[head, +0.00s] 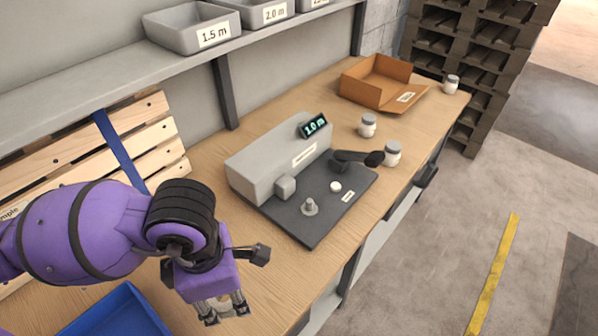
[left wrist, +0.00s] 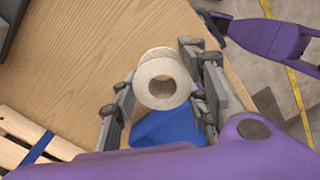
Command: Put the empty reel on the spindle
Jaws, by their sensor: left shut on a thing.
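The empty reel (left wrist: 158,92) is pale beige with a round hole through its middle. It sits between the fingers of my left gripper (left wrist: 163,95) in the left wrist view, and they are shut on it. In the head view my left gripper (head: 226,309) is low in the picture, above the bench; I cannot make out the reel there. The spindle (head: 310,206) is a short grey upright post on the dark plate (head: 305,232) of the winding machine, bare, up and to the right of the gripper.
The grey machine body (head: 262,163) has a display (head: 313,126) reading 1.0 m. A white button (head: 335,186) and a dark arm (head: 352,157) sit near the spindle. A blue tray (head: 125,305) is at lower left. Jars (head: 392,154) and an orange box (head: 360,88) stand farther back.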

